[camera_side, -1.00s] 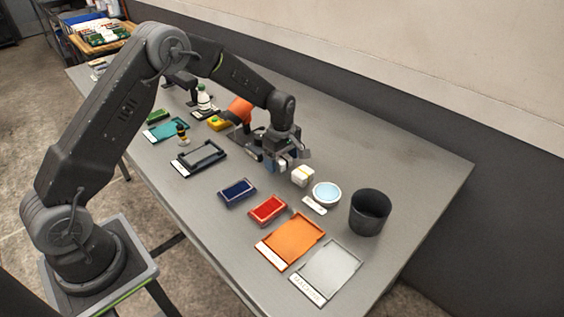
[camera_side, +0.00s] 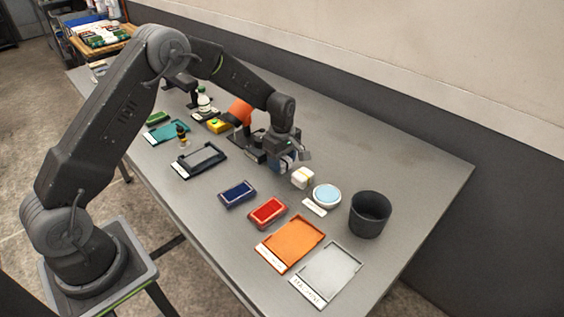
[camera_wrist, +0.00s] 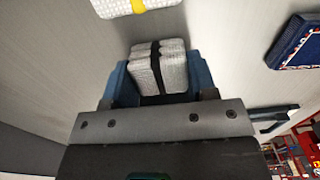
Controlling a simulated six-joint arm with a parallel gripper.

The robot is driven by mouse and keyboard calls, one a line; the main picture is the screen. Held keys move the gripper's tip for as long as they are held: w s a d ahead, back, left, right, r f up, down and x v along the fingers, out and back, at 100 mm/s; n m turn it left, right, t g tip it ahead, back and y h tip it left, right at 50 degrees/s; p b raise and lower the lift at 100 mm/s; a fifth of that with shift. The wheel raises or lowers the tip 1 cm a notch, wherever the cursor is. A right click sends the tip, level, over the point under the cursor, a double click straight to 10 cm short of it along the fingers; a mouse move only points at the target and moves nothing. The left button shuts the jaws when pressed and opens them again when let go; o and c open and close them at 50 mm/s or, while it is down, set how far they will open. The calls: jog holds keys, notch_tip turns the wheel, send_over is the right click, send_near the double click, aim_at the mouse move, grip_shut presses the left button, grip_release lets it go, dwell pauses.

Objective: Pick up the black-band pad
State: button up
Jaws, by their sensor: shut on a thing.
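The black-band pad (camera_wrist: 158,68) is a white textured block with a black band around it. In the wrist view it sits between the two blue fingers of my gripper (camera_wrist: 160,84), which is shut on it. In the side view my gripper (camera_side: 284,164) is low over the table, and the pad is largely hidden by the fingers. I cannot tell whether the pad still touches the table. A similar white pad with a yellow band (camera_side: 303,178) lies just right of my gripper, and it also shows at the top of the wrist view (camera_wrist: 134,7).
Right of my gripper are a pale blue round dish (camera_side: 327,195) and a dark cup (camera_side: 370,214). In front are blue (camera_side: 238,193) and red (camera_side: 268,212) ink pads, an orange tray (camera_side: 291,243) and a grey tray (camera_side: 330,275). The table's back right is clear.

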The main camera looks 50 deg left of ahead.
aim_at(282, 159)
jog(key=shift+r, duration=0.6)
notch_tip(282, 159, up, 3)
jog(key=shift+f, duration=0.1)
jog(key=s+a+r, duration=0.6)
jog(key=a+r, duration=0.1)
jog(key=a, duration=0.3)
jog(key=shift+s, duration=0.1)
